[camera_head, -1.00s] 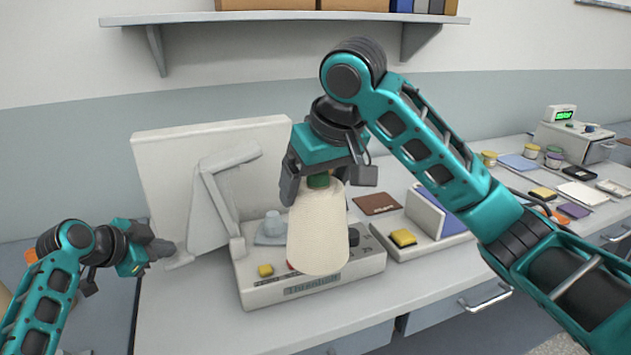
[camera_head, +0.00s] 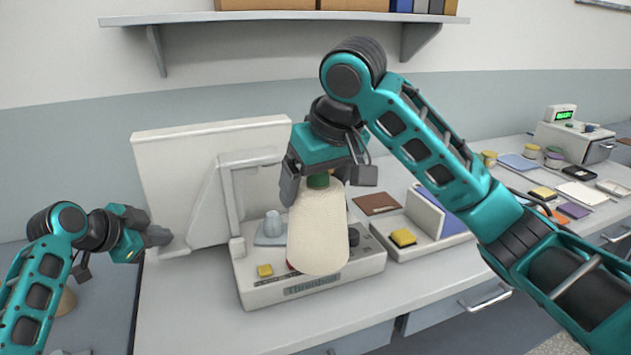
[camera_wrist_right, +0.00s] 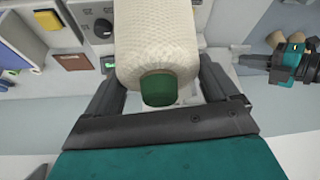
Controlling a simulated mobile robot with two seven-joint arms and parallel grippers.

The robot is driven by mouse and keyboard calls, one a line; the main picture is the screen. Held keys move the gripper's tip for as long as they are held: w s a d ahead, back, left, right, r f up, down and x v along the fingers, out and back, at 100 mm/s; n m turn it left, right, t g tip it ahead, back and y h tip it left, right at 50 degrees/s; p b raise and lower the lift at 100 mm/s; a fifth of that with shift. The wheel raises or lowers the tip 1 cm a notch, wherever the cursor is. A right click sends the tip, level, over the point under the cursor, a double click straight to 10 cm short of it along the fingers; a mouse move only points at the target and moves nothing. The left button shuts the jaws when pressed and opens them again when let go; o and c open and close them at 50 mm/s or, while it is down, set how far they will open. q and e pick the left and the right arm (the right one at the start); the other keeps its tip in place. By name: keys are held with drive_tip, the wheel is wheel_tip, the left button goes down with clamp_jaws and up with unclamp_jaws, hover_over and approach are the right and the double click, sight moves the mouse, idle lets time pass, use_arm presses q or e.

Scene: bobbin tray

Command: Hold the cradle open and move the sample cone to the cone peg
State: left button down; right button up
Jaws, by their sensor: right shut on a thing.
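The sample cone (camera_head: 318,238) is a large cream wound cone with a green tip (camera_head: 318,180). A small blue-grey peg (camera_head: 272,224), probably the cone peg, stands behind and left of the cone. My left gripper (camera_head: 158,236) is left of the cradle, apparently apart from it; its jaw opening is unclear.
The machine base (camera_head: 310,284) has a yellow button (camera_head: 265,270) and a dark knob. A tray with a yellow block (camera_head: 403,237) stands to its right. A tan cone (camera_head: 66,300) is partly hidden behind my left arm. The bench front is clear.

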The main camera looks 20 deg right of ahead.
use_arm(q)
drive_tip(key=shift+r, duration=2)
